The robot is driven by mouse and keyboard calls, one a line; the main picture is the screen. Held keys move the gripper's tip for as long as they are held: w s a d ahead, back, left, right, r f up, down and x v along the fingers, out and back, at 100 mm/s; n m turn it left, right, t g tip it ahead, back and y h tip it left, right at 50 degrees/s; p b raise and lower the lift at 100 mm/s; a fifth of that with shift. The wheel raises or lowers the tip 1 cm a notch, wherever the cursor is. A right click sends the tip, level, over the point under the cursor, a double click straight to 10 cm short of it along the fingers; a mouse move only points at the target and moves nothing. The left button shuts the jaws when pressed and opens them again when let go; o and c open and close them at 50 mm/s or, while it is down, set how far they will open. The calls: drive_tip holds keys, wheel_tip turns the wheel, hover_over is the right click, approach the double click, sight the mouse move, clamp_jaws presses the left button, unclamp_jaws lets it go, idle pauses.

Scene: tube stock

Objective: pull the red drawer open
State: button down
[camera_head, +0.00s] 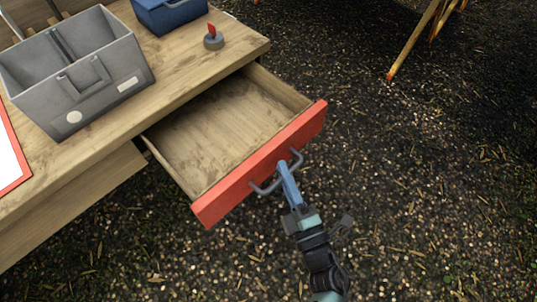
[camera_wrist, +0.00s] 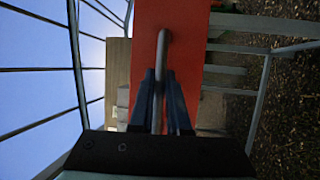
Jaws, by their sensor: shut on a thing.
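The red drawer (camera_head: 232,193) stands well out from under the wooden table. Its inside shows bare wood and looks empty in the head view. A grey bow handle (camera_head: 266,187) is fixed on its red front. My gripper (camera_head: 286,170) is at the handle, with its blue fingers around the bar. In the wrist view the two fingers of my gripper (camera_wrist: 159,90) are shut on the handle (camera_wrist: 163,50), one on each side of it. The red front (camera_wrist: 186,35) is just beyond them.
On the wooden table (camera_head: 175,75) stand a grey two-part caddy (camera_head: 110,85), a blue box (camera_head: 172,18) and a small grey round object with a red top (camera_head: 213,40). A red-edged white panel (camera_head: 10,160) is at the left. The dark ground right of the drawer is mostly clear.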

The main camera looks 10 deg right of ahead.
drive_tip(key=shift+s+d, duration=0.35)
drive_tip(key=shift+s, duration=0.2)
drive_tip(key=c, duration=0.9)
unclamp_jaws()
drive_tip(key=b+v, duration=0.1)
drive_tip(key=v, duration=1.2)
drive_tip(key=shift+w, duration=0.1)
